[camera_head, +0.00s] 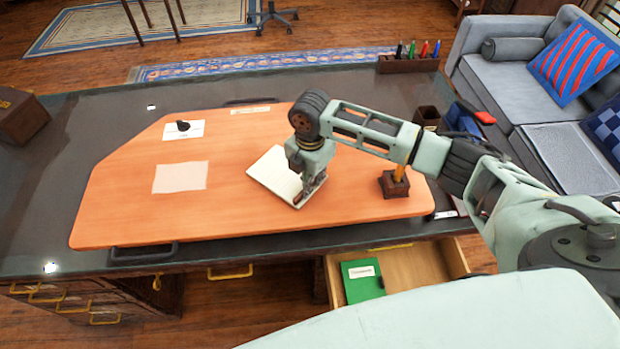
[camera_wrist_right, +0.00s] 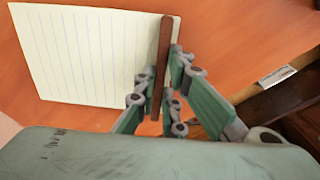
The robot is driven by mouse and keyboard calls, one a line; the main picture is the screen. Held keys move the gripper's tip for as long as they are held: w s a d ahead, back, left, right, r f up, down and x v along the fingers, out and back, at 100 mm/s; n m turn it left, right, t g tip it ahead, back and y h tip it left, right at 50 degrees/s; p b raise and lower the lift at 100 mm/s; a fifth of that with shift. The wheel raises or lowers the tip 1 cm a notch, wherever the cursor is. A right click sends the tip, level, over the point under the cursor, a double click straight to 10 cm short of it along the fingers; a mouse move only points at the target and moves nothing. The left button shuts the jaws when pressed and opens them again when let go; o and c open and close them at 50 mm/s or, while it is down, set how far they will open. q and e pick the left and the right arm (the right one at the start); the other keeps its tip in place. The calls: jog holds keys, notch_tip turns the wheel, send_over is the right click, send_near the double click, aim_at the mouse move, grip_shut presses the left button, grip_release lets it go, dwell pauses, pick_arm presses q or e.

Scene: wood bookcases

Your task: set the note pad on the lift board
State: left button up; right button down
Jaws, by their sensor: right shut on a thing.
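The note pad (camera_head: 272,174), with pale lined pages and a brown edge, is at the orange lift board (camera_head: 225,211), right of its middle. I cannot tell if it rests flat on the board or is held just above it. My right gripper (camera_head: 306,193) is shut on the pad's brown edge. In the right wrist view the fingers (camera_wrist_right: 161,88) grip both sides of that brown strip, with the lined page of the note pad (camera_wrist_right: 85,55) reaching to the left. My left gripper is not in view.
A white card with a dark object (camera_head: 183,129) and a blank sheet (camera_head: 180,176) lie on the board's left. A brown stand with a yellow item (camera_head: 394,184) is right of my gripper. An open drawer (camera_head: 430,265) holds a green book (camera_head: 362,281). A pen holder (camera_head: 408,65) is behind.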

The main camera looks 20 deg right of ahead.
jog(key=c, duration=1.8)
grip_release()
jog(key=shift+c, duration=0.2)
notch_tip(320, 180, up, 12)
jog(key=b, duration=0.3)
jog(key=shift+s+a, duration=0.1)
